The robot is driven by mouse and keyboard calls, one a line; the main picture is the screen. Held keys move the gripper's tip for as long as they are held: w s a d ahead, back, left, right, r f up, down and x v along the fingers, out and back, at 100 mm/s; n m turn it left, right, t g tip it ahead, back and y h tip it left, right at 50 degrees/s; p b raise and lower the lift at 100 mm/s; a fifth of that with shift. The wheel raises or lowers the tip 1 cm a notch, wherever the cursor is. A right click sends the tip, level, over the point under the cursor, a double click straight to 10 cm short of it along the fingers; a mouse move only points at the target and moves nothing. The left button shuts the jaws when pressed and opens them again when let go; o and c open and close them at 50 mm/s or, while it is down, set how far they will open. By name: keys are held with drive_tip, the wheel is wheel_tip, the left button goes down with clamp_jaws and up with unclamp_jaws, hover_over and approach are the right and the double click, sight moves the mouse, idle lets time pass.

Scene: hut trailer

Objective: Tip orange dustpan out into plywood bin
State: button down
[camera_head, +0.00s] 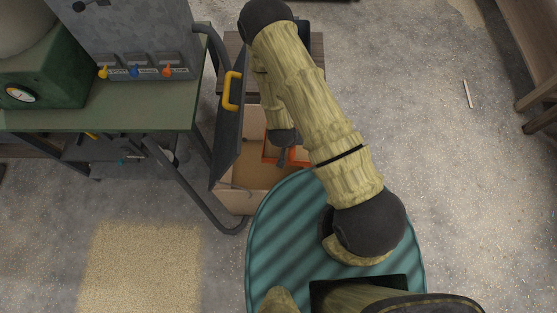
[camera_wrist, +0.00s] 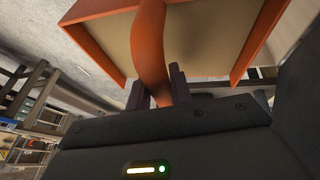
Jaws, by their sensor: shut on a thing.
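The plywood bin (camera_head: 236,201) is an open tan box on the floor, beside the green bench in the head view. The orange dustpan (camera_head: 299,154) shows only in part there, over the bin's right side, with the rest hidden by my arm. In the wrist view my gripper (camera_wrist: 160,92) is shut on the dustpan's orange handle (camera_wrist: 150,45). The pan's orange side walls (camera_wrist: 100,32) frame a tan surface. I cannot tell whether that is its load or its floor. In the head view my gripper (camera_head: 283,158) is above the bin, partly hidden.
A dark hinged panel with a yellow handle (camera_head: 231,91) stands close to the left of my arm, partly over the bin. The green bench (camera_head: 120,118) and its bent grey tube leg (camera_head: 185,185) are on the left. Open floor (camera_head: 430,120) lies to the right.

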drive_tip(key=s+a+b, duration=0.3)
drive_tip(key=s+a, duration=0.2)
drive_tip(key=s, duration=0.2)
drive_tip(key=shift+a+r+m, duration=0.2)
drive_tip(key=shift+m, duration=0.1)
drive_tip(key=shift+s, duration=0.1)
